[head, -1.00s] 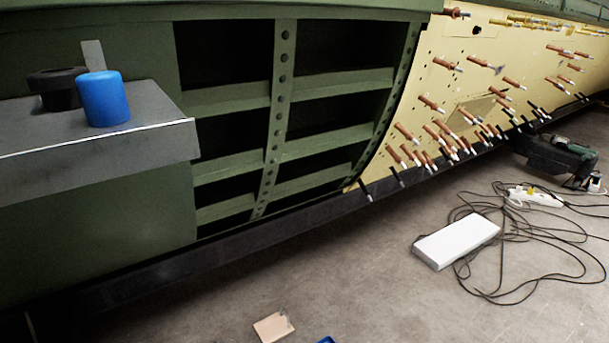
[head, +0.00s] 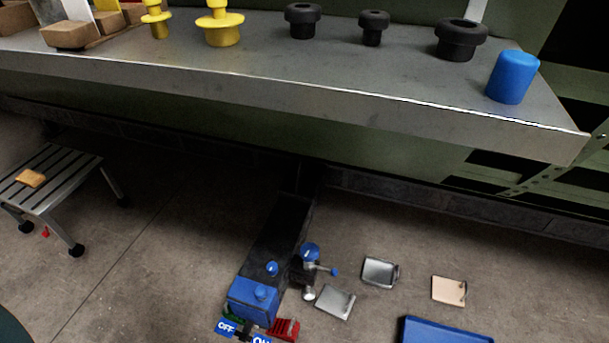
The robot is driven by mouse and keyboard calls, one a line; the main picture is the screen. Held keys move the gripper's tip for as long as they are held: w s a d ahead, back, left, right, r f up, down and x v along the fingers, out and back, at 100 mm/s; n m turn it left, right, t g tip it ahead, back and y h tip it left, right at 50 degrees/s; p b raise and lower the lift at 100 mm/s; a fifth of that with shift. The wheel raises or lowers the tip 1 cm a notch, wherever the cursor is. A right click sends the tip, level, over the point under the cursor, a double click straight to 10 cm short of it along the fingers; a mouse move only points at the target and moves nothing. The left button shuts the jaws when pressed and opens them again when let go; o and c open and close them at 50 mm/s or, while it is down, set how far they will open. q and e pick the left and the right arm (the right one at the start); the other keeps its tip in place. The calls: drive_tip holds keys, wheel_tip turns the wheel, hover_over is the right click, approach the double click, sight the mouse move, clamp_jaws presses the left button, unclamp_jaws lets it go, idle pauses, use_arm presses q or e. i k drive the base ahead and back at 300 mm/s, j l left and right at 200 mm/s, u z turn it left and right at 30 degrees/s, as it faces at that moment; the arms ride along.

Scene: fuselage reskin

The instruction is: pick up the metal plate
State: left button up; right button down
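Two small grey metal-looking plates lie on the concrete floor at the lower middle of the head view. One grey plate (head: 335,302) lies close to the blue and black machine. The other grey plate (head: 380,272) lies a little behind it and to the right, and looks like a shallow tray with a raised rim. A similar tan plate (head: 449,291) lies further right. I cannot tell which of them the task means. Neither of my grippers is in view.
A grey shelf (head: 300,75) crosses the top, bearing black knobs (head: 460,40), a blue cylinder (head: 512,77), yellow pieces (head: 222,30) and brown blocks (head: 72,35). A blue-black machine (head: 262,290), blue tray (head: 440,331) and step stool (head: 50,180) stand on the floor.

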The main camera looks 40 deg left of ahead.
sight(334, 301)
drive_tip(key=k+u, duration=0.1)
drive_tip(key=u, duration=0.6)
